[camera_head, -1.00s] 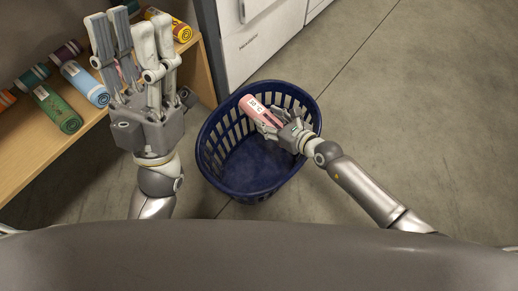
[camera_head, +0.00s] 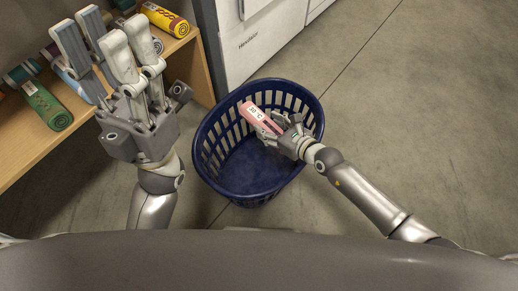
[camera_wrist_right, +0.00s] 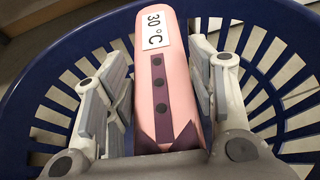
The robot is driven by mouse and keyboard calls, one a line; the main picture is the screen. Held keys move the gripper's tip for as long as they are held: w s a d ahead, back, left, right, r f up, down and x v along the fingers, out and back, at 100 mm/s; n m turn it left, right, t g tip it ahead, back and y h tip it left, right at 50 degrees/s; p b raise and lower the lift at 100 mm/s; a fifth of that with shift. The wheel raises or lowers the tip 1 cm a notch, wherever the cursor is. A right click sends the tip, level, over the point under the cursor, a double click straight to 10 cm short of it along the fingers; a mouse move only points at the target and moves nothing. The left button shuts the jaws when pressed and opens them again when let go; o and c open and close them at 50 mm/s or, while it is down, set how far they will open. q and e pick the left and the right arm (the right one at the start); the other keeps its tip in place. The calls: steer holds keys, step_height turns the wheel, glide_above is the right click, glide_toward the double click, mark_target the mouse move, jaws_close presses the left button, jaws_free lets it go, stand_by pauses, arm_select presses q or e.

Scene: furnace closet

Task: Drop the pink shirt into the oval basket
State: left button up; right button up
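The pink shirt (camera_head: 255,114) is a tight roll with a white "30 °C" label. My right gripper (camera_head: 274,126) is shut on it and holds it over the right side of the oval basket (camera_head: 209,174). In the right wrist view the shirt (camera_wrist_right: 163,80) stands between the finger pairs of my right gripper (camera_wrist_right: 160,95), with the basket's slatted wall (camera_wrist_right: 55,103) around and below. The dark blue basket stands on the floor and its visible inside is empty. My left gripper (camera_head: 105,45) is open and empty, fingers spread, in front of the shelf.
A wooden shelf (camera_head: 190,75) at the left holds several rolled garments, among them a green roll (camera_head: 47,105) and a yellow roll (camera_head: 165,20). A white appliance (camera_head: 255,40) stands behind the basket. The concrete floor (camera_head: 430,130) to the right is clear.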

steer(key=o, duration=0.4)
steer(key=shift+s, duration=0.1)
steer(key=v, duration=1.2)
